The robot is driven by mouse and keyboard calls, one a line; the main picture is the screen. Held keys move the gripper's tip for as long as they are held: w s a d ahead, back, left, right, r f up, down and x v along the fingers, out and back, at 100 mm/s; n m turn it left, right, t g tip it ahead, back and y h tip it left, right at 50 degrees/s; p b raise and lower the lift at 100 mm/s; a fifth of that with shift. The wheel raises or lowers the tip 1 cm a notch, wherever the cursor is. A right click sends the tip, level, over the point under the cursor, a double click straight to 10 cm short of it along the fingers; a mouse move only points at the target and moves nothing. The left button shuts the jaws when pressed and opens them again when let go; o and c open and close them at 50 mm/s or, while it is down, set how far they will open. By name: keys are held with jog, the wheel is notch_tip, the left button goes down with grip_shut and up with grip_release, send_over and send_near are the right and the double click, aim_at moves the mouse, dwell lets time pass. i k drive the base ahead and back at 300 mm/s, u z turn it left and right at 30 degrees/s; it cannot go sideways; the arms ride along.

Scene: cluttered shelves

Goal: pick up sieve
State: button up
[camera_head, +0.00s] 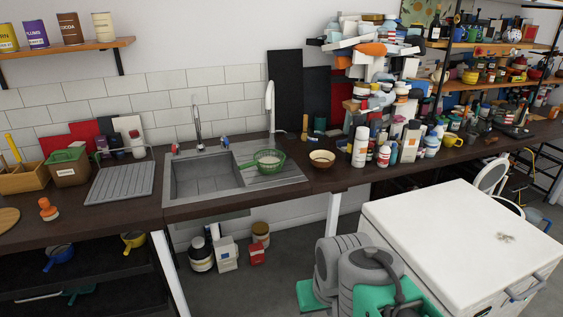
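The sieve (265,161) is a green mesh bowl with a handle. It sits on the ribbed drainboard of the grey sink (205,181), just right of the basin. Its handle points left, towards the basin's edge. The grey and green links at the bottom right of the picture are my own arm. They are well apart from the sieve. My gripper's fingers do not show.
A brown bowl (322,158) stands right of the sieve. Two taps stand behind the sink. Dense clutter of bottles and jars fills the counter farther right. A white chest (450,240) stands on the floor at right.

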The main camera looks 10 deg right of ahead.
aim_at(270, 164)
jog(key=i, duration=1.55)
jog(key=u, duration=1.45)
